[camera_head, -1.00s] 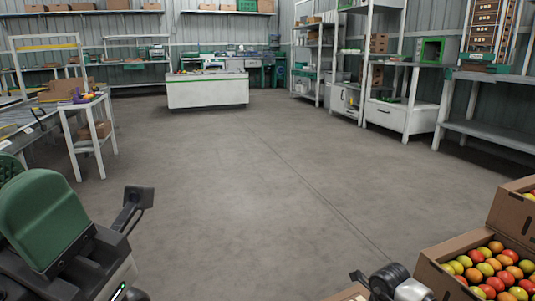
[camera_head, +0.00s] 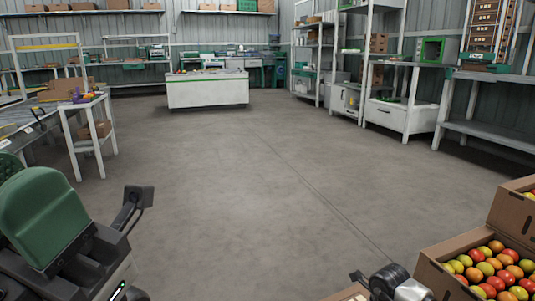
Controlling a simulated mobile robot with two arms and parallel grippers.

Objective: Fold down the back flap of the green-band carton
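I cannot make out a carton with a green band in the head view. Brown cardboard (camera_head: 72,90) lies on the work table at the left, with a small purple and yellow item beside it, too small to tell whether it has flaps or a band. Neither gripper's fingers can be made out in this view.
A white counter with a green stripe (camera_head: 208,92) stands at the back. White shelving (camera_head: 408,100) lines the right. The middle floor is clear.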

